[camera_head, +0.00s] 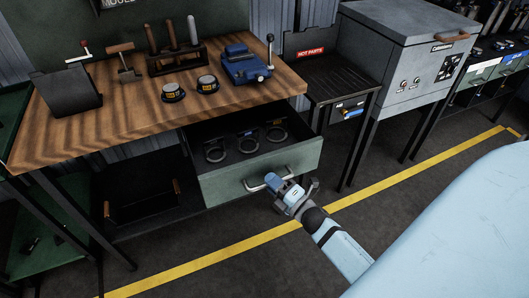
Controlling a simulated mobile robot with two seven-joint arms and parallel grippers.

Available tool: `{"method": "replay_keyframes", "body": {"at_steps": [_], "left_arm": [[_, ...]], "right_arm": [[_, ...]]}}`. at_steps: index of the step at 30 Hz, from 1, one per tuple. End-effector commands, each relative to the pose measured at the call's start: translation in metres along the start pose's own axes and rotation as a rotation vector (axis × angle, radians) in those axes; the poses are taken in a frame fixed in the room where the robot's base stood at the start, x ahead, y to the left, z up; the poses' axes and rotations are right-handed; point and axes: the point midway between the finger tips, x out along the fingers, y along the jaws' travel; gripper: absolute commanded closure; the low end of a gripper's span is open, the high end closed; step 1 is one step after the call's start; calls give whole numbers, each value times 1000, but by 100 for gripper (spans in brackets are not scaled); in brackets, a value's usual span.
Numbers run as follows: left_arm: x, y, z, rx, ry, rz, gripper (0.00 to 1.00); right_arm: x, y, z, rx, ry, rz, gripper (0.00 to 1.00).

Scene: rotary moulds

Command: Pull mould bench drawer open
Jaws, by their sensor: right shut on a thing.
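The mould bench (130,110) has a striped wooden top and dark legs. Its grey-green drawer (225,187) stands well out from under the bench top. Several dark rings lie inside on the drawer's floor. A pale bar handle (256,187) is on the drawer front. My right gripper (277,187) is at the right part of the handle and is shut on it. Its fingertips are small and partly hidden by the gripper body. My left gripper is not in this view.
On the bench top are a blue vice-like device (243,66), two round gauges, a rack of wooden-handled tools and a dark angled box. A dark side table (335,80) and a grey oven-like box (405,60) stand to the right. The floor in front is clear, with a yellow line (225,260).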

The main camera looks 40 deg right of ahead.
Motion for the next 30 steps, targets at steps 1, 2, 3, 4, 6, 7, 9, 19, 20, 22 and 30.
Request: {"method": "replay_keyframes", "body": {"at_steps": [1, 2, 3, 4, 6, 7, 9, 19, 20, 22, 30], "left_arm": [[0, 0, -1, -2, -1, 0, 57], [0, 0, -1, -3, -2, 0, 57], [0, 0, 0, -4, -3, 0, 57], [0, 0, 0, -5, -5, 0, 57], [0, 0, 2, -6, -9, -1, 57], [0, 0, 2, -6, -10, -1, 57], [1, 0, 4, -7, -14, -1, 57], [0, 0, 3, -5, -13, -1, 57], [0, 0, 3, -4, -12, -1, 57], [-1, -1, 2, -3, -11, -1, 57], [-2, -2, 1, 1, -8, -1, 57]], "right_arm": [[-8, 2, -3, 2, -1, -2, 100], [-11, 2, -5, 2, 0, -2, 100], [-15, 3, -6, 1, -1, -2, 100], [-18, 3, -7, 1, -1, -2, 100], [-23, 5, -9, 1, -1, -1, 100], [-25, 5, -10, 1, -1, -1, 100], [-28, 5, -11, 0, -1, -1, 100], [-30, 6, -12, 0, 0, 0, 100], [-30, 6, -12, 0, 0, 0, 100], [-30, 6, -12, 0, 0, 0, 100], [-30, 6, -12, 0, 0, 0, 61]]}}
